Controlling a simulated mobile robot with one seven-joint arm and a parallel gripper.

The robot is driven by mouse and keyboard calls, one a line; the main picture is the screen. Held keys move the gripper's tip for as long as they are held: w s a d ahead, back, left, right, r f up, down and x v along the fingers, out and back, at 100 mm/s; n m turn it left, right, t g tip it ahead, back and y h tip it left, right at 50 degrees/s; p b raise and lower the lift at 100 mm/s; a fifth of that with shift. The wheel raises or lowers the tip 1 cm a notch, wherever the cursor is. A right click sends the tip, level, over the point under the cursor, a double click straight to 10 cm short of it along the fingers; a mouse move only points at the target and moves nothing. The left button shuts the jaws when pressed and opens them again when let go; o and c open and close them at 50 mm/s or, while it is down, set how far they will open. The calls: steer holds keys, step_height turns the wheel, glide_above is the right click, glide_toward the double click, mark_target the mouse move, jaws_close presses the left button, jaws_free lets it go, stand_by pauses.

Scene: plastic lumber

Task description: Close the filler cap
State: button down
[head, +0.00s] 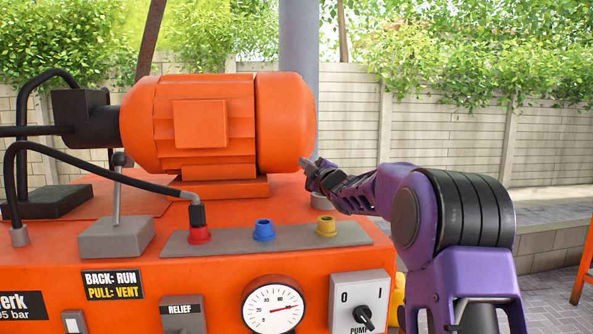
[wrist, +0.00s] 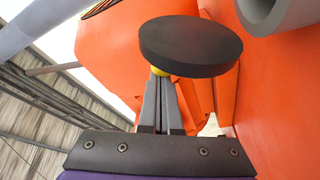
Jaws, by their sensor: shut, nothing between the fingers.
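A dark round disc, which looks like the filler cap (wrist: 190,45), shows in the wrist view just at the tips of my fingers. A bit of yellow shows under its edge. A grey round neck with an open end (wrist: 276,10) is at the upper right of that view, apart from the disc; a short grey cylinder (head: 321,201) below my gripper in the head view may be the same part. My gripper (head: 308,163) is shut and empty, beside the right end of the motor. The wrist view shows its fingers (wrist: 162,82) together; whether they touch the disc I cannot tell.
The orange motor (head: 213,125) stands close to the left of my gripper. In front lie a grey strip with red, blue (head: 263,230) and yellow (head: 326,226) ports, a lever block (head: 116,237) and a gauge (head: 272,305). Open space lies to the right, before a wall.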

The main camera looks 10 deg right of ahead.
steer(key=d+m+b, duration=0.1)
steer(key=d+m, duration=0.1)
steer(key=m, duration=0.1)
steer(key=shift+d+f+t, duration=0.15)
steer(key=shift+t, duration=0.25)
steer(key=d+m, duration=0.1)
steer(key=d+m+h+b, duration=0.1)
steer(key=m, duration=0.1)
steer(key=shift+f+t, duration=0.2)
steer(key=shift+t, duration=0.1)
steer(key=shift+d+f+m+b, duration=0.2)
steer(key=shift+d+b, duration=0.2)
steer(key=shift+d, duration=0.15)
steer(key=shift+d+f+m+b, duration=0.1)
steer(key=shift+d+f+b, duration=0.1)
steer(key=shift+d+b, duration=0.25)
steer(key=shift+d, duration=0.15)
